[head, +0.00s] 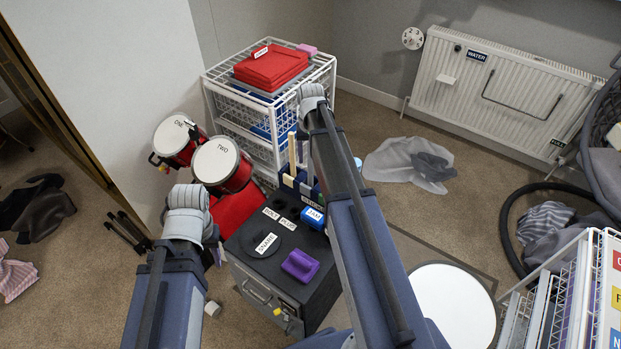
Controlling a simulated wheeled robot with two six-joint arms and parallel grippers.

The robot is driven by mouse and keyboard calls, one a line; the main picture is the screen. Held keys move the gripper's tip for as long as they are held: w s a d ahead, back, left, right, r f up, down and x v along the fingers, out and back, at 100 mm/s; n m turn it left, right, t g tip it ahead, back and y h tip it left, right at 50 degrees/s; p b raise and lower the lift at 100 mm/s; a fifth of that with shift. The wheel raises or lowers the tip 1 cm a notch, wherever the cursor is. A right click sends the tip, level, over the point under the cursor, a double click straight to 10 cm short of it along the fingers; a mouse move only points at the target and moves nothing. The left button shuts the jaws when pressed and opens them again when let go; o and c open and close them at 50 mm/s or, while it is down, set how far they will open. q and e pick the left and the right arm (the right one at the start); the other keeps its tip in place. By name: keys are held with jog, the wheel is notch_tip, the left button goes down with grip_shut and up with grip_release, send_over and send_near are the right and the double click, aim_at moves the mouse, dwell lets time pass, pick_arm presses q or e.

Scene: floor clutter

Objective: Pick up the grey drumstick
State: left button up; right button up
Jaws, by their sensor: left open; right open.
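Several sticks stand upright in a dark blue holder (287,184) at the back of a black cabinet. A cream stick (292,155) is clear; a greyish stick (310,166) shows beside it, partly hidden by my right arm. I cannot tell for sure that it is the grey drumstick. My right gripper (312,96) is at the far end of my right arm, in front of the white wire rack and beyond the holder in the picture. My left gripper (189,200) is left of the cabinet, below the drums. Both are open and apart from the sticks; their fingers are hard to make out.
The black cabinet (258,236) carries a purple block (300,265) and a blue block (313,217). Two red drums (222,165) stand left of the white wire rack (322,75). A white round top (452,305) is at right. Carpet near the radiator (505,90) is partly free.

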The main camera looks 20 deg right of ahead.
jog(key=shift+f, duration=0.5)
grip_shut()
